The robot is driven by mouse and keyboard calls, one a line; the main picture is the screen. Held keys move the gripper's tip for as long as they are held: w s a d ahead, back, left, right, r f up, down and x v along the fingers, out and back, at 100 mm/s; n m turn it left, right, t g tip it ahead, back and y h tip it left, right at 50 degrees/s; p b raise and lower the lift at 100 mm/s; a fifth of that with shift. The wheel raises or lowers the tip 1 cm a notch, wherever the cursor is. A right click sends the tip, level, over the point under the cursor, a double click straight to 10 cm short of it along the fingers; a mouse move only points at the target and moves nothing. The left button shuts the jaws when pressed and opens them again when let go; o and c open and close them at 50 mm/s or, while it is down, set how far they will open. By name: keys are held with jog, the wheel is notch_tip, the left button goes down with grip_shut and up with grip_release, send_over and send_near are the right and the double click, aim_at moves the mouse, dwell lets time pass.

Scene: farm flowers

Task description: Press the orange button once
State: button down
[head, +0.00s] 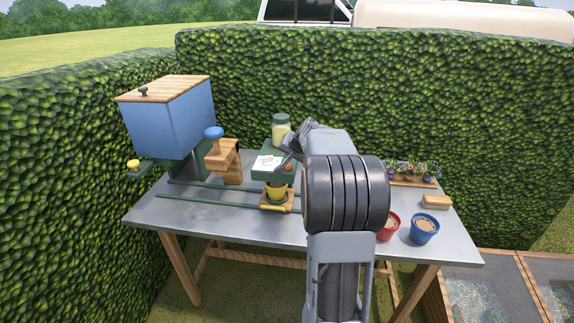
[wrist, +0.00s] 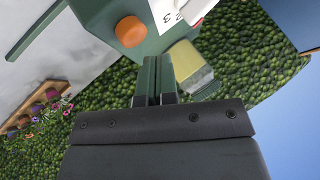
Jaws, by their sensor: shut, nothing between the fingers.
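The orange button (head: 289,167) sits on a green box (head: 262,172) near the middle of the table. In the wrist view the orange button (wrist: 131,31) shows large on a face of the green box (wrist: 160,44), beside a white card with numbers (wrist: 175,12). My gripper (head: 284,158) reaches over from the right and its tips are close to the button in the head view. In the wrist view my gripper (wrist: 155,62) is shut and empty. Its fingertips lie beside the button, with a visible offset. I cannot tell the exact gap.
A yellow pot (head: 276,191) stands on a wooden carriage on green rails. A jar (head: 281,130) stands behind the box. A blue hopper (head: 172,118) and a wooden stand with blue knob (head: 222,160) are left. Red (head: 388,228) and blue (head: 424,231) pots stand right.

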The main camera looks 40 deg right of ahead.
aim_at(289, 164)
jog(key=shift+f+b, duration=0.2)
jog(key=shift+b, duration=0.1)
jog(key=shift+f, duration=0.25)
jog(key=shift+f+b, duration=0.6)
jog(key=shift+b, duration=0.3)
dwell(0.7)
jog(key=shift+r, duration=0.15)
jog(key=shift+r+p, duration=0.75)
jog(key=shift+r, duration=0.2)
jog(key=shift+r+p, duration=1.85)
jog(key=shift+r, duration=0.65)
